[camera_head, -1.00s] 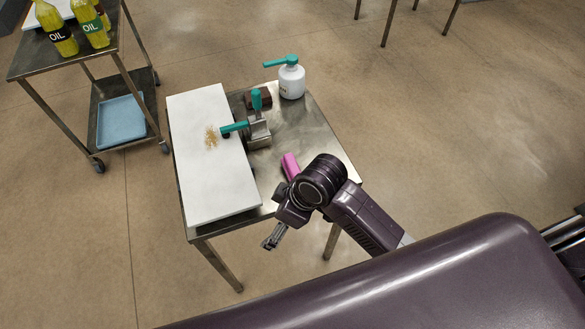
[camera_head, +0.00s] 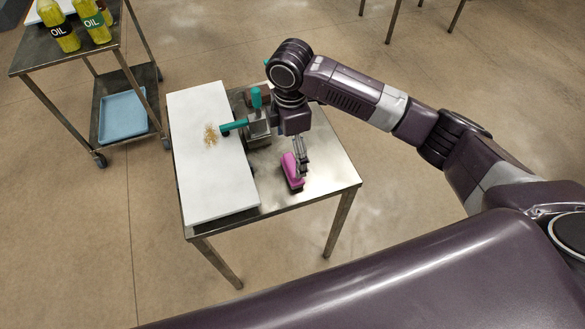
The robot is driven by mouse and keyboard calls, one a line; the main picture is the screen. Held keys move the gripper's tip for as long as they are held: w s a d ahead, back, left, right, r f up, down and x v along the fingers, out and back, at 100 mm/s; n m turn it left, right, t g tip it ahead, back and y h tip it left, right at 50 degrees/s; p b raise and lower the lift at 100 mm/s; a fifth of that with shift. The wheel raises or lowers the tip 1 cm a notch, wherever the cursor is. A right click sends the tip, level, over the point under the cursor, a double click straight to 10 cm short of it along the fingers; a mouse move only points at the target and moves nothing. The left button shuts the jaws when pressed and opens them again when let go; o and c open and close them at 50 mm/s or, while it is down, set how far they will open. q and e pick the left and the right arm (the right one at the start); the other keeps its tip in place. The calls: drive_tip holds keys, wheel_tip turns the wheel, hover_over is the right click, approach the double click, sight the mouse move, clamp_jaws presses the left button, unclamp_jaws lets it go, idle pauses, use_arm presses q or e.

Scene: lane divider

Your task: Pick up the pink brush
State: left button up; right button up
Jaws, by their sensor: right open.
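The pink brush (camera_head: 289,167) lies on the small metal table (camera_head: 325,172), right of the white board, with dark bristles at its near lower end. My right gripper (camera_head: 302,170) points down at the brush's right side, with its fingers very close to it. The fingers are open. They partly overlap the brush's edge, and I cannot tell whether they touch it. My left gripper is not in view.
A white board (camera_head: 215,185) with brown crumbs (camera_head: 211,135) covers the table's left side. A metal holder (camera_head: 257,130) with teal-handled tools stands behind the brush. A cart (camera_head: 50,55) with oil bottles (camera_head: 60,25) stands at the upper left.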

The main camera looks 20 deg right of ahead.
sight(292, 164)
wheel_tip(292, 164, down, 6)
drive_tip(key=shift+s+d+f+p, duration=0.15)
drive_tip(key=shift+f+p, duration=0.1)
drive_tip(key=shift+p, duration=0.55)
drive_tip(key=shift+f, duration=0.5)
drive_tip(key=c, duration=1.3)
